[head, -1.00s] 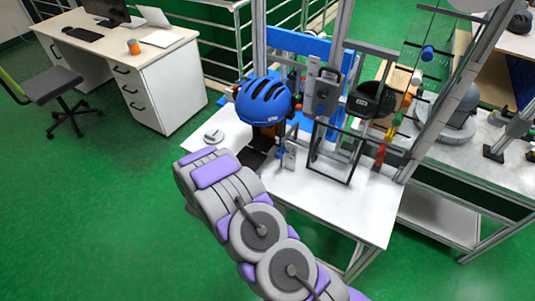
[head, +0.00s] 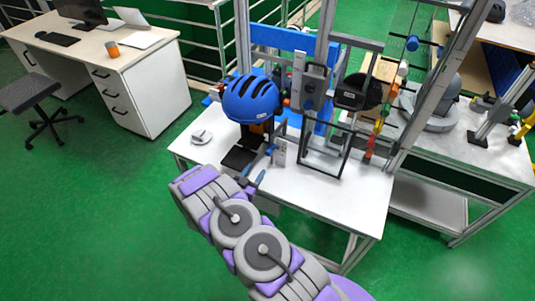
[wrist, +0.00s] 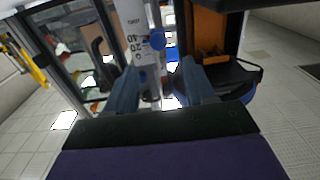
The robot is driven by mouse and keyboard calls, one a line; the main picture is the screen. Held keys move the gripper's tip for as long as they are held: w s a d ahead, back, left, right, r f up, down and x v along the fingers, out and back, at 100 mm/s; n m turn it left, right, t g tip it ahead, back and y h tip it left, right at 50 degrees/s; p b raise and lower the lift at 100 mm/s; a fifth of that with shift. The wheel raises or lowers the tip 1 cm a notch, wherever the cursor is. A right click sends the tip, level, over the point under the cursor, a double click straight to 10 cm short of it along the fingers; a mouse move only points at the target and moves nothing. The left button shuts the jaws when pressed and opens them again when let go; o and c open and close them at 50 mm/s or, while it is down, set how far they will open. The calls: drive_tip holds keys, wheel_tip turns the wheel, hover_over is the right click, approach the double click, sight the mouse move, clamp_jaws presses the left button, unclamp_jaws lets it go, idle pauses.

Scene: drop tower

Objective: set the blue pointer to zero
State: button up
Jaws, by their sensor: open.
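The blue pointer (wrist: 157,41) shows in the wrist view as a small round blue knob beside a white scale plate (wrist: 132,28) with printed numbers. The plate (head: 279,152) stands upright at the front of the tower in the head view; the pointer's exact reading is too small to tell. My gripper (wrist: 160,88) is open, its two blue-grey fingers apart, with the pointer beyond and between them and nothing visibly held. In the head view my gripper (head: 254,179) is at the table's front edge, short of the plate.
A blue helmet (head: 251,99) hangs in the tower above a dark base, left of the plate. A clear framed box (head: 323,150) stands right of the plate. A small grey disc (head: 201,137) lies on the white table (head: 330,200).

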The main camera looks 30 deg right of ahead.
sight(267, 154)
drive_tip(key=b+x, duration=0.2)
drive_tip(key=x, duration=0.9)
drive_tip(key=shift+w+d, duration=0.25)
drive_tip(key=shift+d, duration=0.1)
drive_tip(key=shift+c, duration=0.3)
clamp_jaws()
